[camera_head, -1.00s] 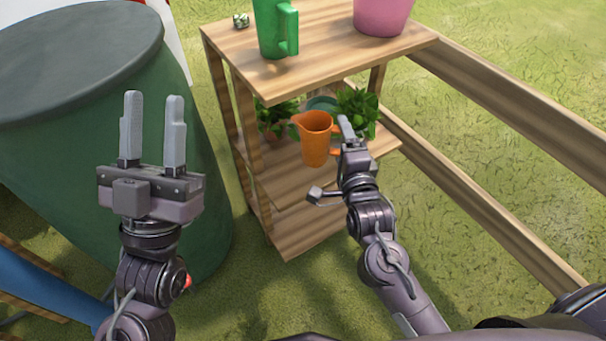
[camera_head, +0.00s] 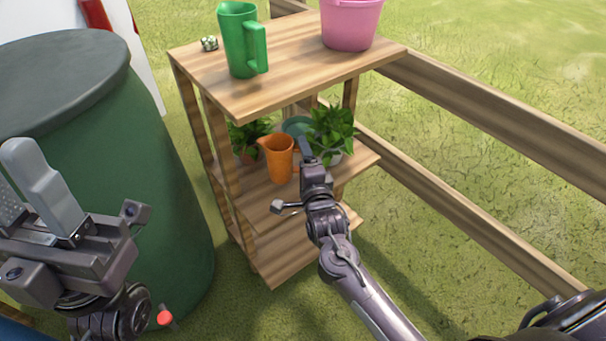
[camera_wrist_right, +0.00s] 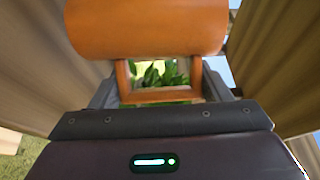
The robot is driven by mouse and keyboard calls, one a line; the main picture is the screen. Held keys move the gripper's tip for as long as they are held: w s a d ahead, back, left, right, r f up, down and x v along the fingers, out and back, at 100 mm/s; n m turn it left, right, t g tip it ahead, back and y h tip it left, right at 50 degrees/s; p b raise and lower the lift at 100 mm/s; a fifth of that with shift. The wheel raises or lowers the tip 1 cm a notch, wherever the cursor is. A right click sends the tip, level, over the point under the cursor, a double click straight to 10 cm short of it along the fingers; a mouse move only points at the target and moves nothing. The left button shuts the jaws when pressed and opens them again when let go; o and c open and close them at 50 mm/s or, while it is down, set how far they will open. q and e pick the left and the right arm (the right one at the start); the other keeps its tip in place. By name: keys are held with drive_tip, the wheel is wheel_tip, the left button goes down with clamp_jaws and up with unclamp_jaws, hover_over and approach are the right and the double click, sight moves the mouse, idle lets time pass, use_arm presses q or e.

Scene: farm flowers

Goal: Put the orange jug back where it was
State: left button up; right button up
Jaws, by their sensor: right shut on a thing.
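The orange jug (camera_head: 280,160) is upright at the middle shelf (camera_head: 257,190) of the wooden stand, near its front. I cannot tell whether its base touches the shelf. My right gripper (camera_head: 304,152) is shut on the jug's handle, on the right side of the jug. In the right wrist view the jug's body (camera_wrist_right: 148,27) fills the top, and its handle (camera_wrist_right: 160,96) lies between the fingers. My left gripper (camera_head: 28,185) is open and empty at the far left, in front of the green barrel.
Leafy potted plants (camera_head: 332,130) (camera_head: 249,136) and a teal round thing (camera_head: 297,126) stand behind the jug. A green jug (camera_head: 240,45) and a pink bucket (camera_head: 350,24) are on the top shelf (camera_head: 290,66). The green barrel (camera_head: 165,190) stands left; wooden rails (camera_head: 480,105) run right.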

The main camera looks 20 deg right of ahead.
drive_tip(key=shift+f+b, duration=0.7)
drive_tip(key=shift+f, duration=1.25)
drive_tip(key=shift+f, duration=0.2)
drive_tip(key=o, duration=1.2)
